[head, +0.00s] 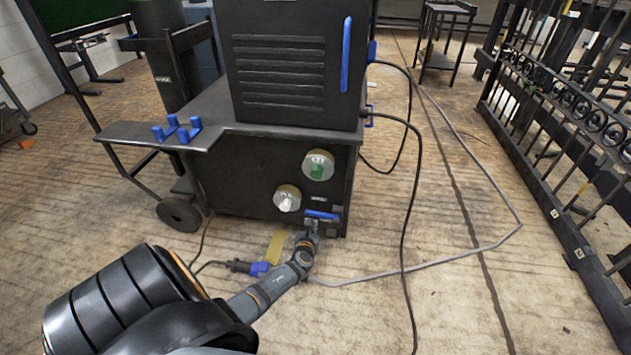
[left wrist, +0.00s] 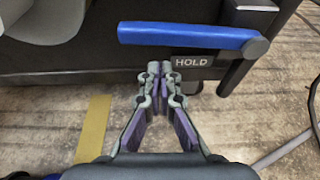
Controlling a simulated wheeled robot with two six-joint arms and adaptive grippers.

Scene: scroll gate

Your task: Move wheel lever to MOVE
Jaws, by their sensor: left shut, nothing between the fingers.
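The wheel lever is a blue bar (head: 322,215) low on the front right of the black machine cart (head: 245,190). In the left wrist view the blue lever (left wrist: 185,37) lies nearly level, with its round pivot at the right end. A label reading HOLD (left wrist: 193,61) is just under it. My left gripper (head: 309,230) is at the lever's lower left side in the head view. In the left wrist view the left gripper (left wrist: 160,70) is shut and empty, its tips just below the lever, near the label. I cannot tell whether they touch. My right gripper is not in view.
Two round dials, one green (head: 318,166) and one white (head: 287,198), sit above the lever. A yellow floor strip (head: 277,246) and a blue plug (head: 259,269) lie near my arm. Cables (head: 404,240) cross the floor at right. A black iron gate (head: 570,120) stands further right.

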